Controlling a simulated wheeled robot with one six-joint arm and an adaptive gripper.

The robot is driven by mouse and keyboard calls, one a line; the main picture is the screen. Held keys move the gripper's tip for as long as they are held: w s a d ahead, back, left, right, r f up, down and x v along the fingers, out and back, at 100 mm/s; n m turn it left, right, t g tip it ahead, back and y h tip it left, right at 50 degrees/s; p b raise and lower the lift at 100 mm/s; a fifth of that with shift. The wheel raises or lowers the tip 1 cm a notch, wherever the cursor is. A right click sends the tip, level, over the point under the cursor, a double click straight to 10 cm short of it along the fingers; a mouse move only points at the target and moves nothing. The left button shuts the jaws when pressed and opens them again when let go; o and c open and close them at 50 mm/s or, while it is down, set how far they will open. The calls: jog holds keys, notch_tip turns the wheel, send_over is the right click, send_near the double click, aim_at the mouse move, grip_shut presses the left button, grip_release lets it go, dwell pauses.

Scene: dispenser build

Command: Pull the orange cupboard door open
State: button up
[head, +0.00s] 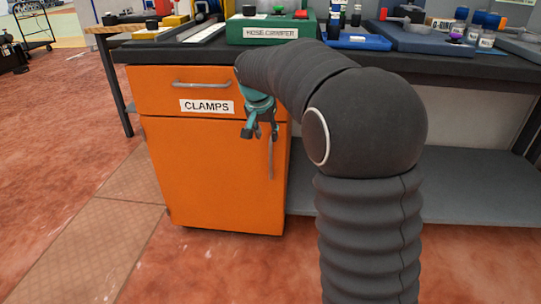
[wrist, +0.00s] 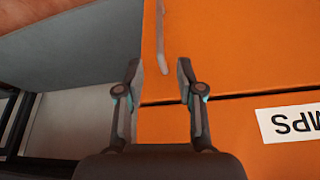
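The orange cupboard door (head: 205,185) is shut, below the drawer labelled CLAMPS (head: 180,78). The door's vertical grey bar handle (head: 270,158) is near its right edge. My gripper (head: 260,134) is open and empty, pointing down in the head view in front of the cupboard's right side, by the handle's upper end. In the wrist view, the door (wrist: 235,50) fills the upper right. The handle (wrist: 162,40) points down into the gap between the open fingertips of my gripper (wrist: 159,72). Its end shows just beyond the tips; no contact is visible.
A dark worktop (head: 150,50) above holds a green HOSE CRIMPER box (head: 265,30), a blue tray (head: 357,41) and several tools. A grey lower shelf (head: 470,185) lies right of the cupboard. The reddish floor (head: 150,265) before the door is clear.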

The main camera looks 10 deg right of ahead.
aim_at(270, 151)
jog(key=b+x, duration=0.1)
jog(key=x, duration=1)
jog(key=shift+f, duration=0.1)
grip_shut()
